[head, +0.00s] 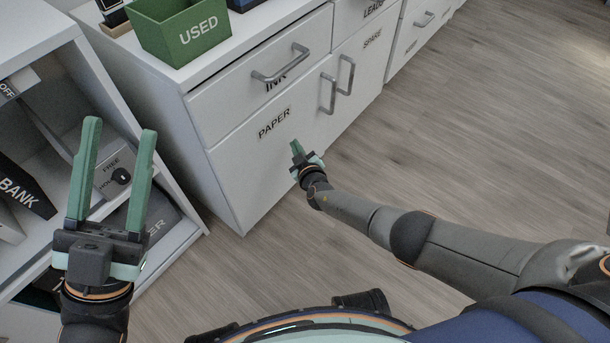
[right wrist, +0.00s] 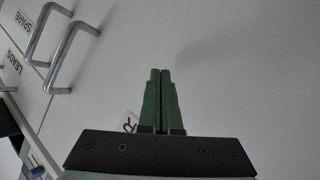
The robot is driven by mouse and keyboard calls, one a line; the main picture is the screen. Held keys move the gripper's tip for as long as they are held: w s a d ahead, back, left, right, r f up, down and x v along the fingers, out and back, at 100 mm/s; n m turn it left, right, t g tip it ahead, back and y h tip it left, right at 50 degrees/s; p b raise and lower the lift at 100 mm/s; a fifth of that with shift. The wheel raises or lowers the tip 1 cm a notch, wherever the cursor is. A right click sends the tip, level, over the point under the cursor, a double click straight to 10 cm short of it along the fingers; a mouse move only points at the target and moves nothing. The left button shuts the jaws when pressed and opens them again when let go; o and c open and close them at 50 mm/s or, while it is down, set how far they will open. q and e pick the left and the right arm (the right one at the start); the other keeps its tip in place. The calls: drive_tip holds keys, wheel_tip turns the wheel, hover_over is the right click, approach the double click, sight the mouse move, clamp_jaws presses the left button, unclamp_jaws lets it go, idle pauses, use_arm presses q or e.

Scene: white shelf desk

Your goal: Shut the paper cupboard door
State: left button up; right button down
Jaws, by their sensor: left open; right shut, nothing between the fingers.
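The white paper cupboard door (head: 238,178), labelled PAPER, is on the lower left of the white cabinet. It looks flush with the cabinet front, and I see no open gap along its edges. Its grey bar handle (head: 328,94) is at its upper right; the door surface also fills much of the right wrist view (right wrist: 235,80). My right gripper (head: 296,147) is shut and empty, its fingertips against or very close to the door, below the handle; I cannot tell whether they touch. My left gripper (head: 118,128) is open and empty, in front of the shelf at left.
The INK drawer (head: 225,100) is above the door and the SPARE door (head: 365,75) beside it, both looking shut. A green USED bin (head: 165,40) stands on the cabinet top. An open shelf (head: 40,45) is at left. The wooden floor (head: 470,130) is clear at right.

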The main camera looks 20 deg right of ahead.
drive_tip(key=s+d+p, duration=0.2)
drive_tip(key=s+d, duration=0.2)
drive_tip(key=s, duration=0.2)
drive_tip(key=shift+s+d+p, duration=0.35)
drive_tip(key=shift+p, duration=0.05)
idle(0.8)
